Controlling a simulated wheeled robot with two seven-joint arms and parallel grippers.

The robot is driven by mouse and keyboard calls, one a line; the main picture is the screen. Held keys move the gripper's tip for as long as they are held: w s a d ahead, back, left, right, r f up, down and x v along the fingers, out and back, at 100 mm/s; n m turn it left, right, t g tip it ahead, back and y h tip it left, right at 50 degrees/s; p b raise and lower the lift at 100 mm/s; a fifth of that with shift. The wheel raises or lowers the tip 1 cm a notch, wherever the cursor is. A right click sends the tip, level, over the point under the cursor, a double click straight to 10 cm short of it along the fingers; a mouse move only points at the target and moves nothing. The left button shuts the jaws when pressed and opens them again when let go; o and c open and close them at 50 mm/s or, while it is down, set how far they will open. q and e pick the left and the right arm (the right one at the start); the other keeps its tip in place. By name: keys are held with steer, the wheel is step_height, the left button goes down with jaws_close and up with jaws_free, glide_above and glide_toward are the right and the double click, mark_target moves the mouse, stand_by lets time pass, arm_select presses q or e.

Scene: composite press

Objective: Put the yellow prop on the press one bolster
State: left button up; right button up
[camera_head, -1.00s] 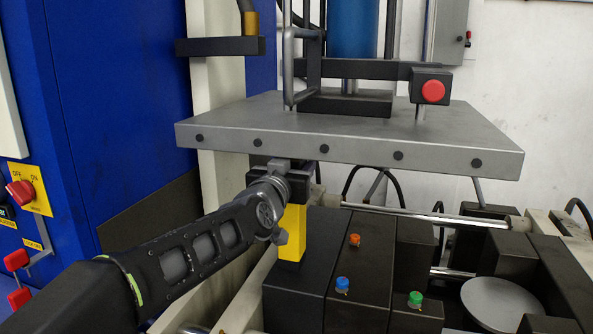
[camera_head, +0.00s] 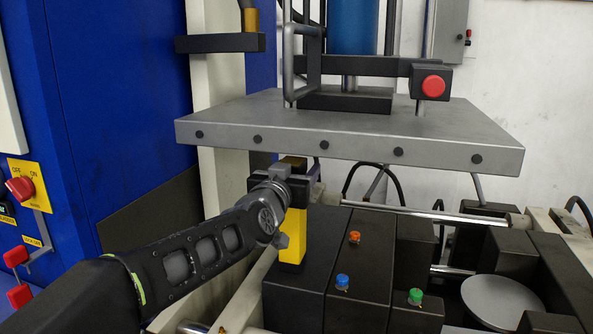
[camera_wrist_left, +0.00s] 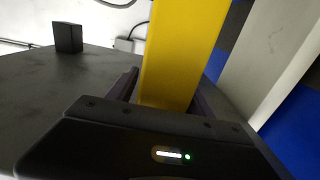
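The yellow prop (camera_head: 292,240) stands upright in the head view, just below the near edge of the grey press plate (camera_head: 350,145). My left gripper (camera_head: 290,190) is shut around it. The left wrist view shows the prop (camera_wrist_left: 182,50) between the fingers. The prop's lower end appears against a black block (camera_head: 300,285); I cannot tell whether it touches it. Its top is close to the plate's underside, and contact there is unclear. I cannot tell which surface is the press one bolster. My right gripper is not in view.
Black blocks with orange (camera_head: 354,237), blue (camera_head: 342,281) and green (camera_head: 415,296) knobs stand right of the prop. A red button box (camera_head: 433,89) sits above the plate. A blue cabinet wall (camera_head: 110,90) is at left. A round grey disc (camera_head: 497,302) lies at lower right.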

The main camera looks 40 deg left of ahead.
arm_select(q)
steer(key=shift+o, duration=0.4)
steer(key=shift+r, duration=0.1)
steer(key=b+v, duration=0.1)
steer(key=v, duration=1.1)
steer(key=shift+b, duration=0.35)
